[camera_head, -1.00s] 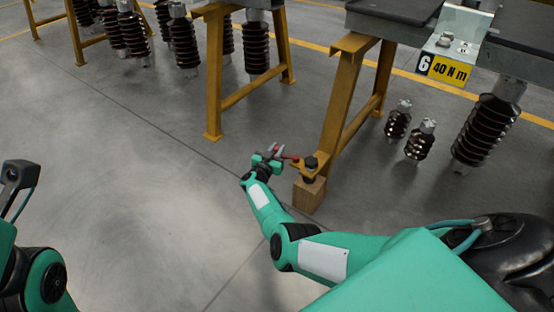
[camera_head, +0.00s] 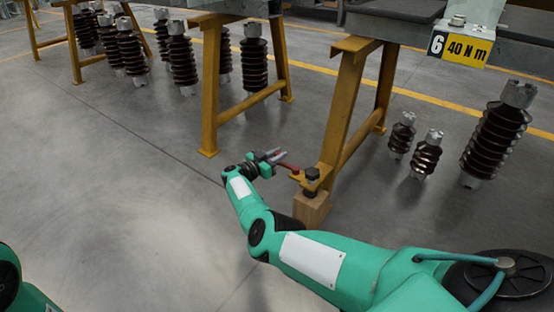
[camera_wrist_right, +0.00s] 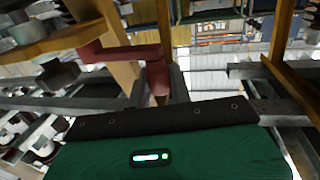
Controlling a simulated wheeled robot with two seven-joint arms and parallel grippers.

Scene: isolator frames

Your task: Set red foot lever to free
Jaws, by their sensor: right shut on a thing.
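The red foot lever (camera_head: 287,167) sits on a yellow bracket at the foot of the yellow trestle leg, above a wooden block (camera_head: 312,208). It points left and a little away from me in the head view. My right gripper (camera_head: 274,157) is at the lever's free end, left of the bracket. In the right wrist view the red lever (camera_wrist_right: 120,52) runs across the top, and its end drops between the dark fingers (camera_wrist_right: 161,92), which are shut on it. The lever's pivot is unclear there. My left gripper is outside the picture.
A yellow trestle (camera_head: 349,110) carries a bench above the lever. A sign (camera_head: 459,48) reads 6, 40 N m. Brown ribbed insulators (camera_head: 495,135) stand on the floor at the right, with several more at the upper left. The floor (camera_head: 120,200) left of my right arm is clear.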

